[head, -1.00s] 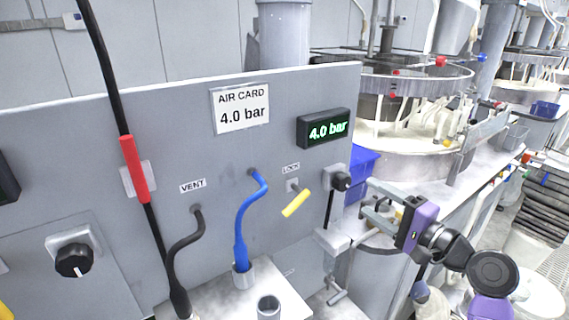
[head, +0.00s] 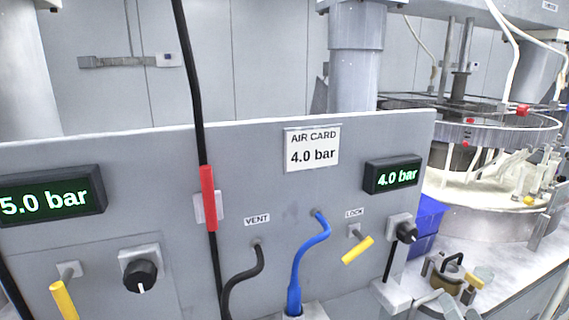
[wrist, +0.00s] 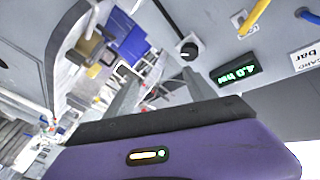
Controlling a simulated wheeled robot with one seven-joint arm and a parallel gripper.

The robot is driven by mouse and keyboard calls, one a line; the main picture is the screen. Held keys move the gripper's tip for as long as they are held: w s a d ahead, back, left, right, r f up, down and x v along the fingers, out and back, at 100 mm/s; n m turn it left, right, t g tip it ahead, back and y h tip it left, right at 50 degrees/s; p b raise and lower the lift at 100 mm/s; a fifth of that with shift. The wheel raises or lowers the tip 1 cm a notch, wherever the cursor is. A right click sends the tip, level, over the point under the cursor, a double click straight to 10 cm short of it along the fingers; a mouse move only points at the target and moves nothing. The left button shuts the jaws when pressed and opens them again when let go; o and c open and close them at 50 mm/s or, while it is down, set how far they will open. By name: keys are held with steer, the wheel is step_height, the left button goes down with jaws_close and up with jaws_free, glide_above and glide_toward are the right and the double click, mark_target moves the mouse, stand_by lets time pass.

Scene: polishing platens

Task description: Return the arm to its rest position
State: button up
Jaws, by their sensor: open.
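My gripper (wrist: 158,76) shows in the wrist view with its purple body at the bottom and two grey fingers apart. It is open, and I see nothing held between the fingers. In the wrist view the panel with the dark knob (wrist: 188,51) and the green 4.0 bar display (wrist: 234,73) lies at the right, upside down. In the head view, grey parts at the bottom right edge may belong to my arm; I cannot tell.
In the head view the grey panel (head: 130,225) carries a blue hose (head: 309,262), a yellow lever (head: 357,250) at LOCK and a 5.0 bar display (head: 50,197). A blue bin (head: 427,222) and a round polishing machine (head: 490,185) stand at the right.

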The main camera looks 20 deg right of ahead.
steer(key=s+a+f+n+g+y+b, duration=0.1)
steer(key=s+a+f+n+y, duration=0.2)
steer(key=s+a, duration=0.8)
steer(key=s+a+f+n+g+y+b, duration=0.1)
steer(key=s+a+f+n+y, duration=0.3)
steer(key=s+a+f+n, duration=0.4)
steer(key=s+a, duration=0.4)
steer(key=a, duration=0.1)
steer(key=shift+f+g+b, duration=0.3)
steer(key=shift+f+b, duration=0.05)
steer(key=shift+f, duration=0.05)
stand_by(1.1)
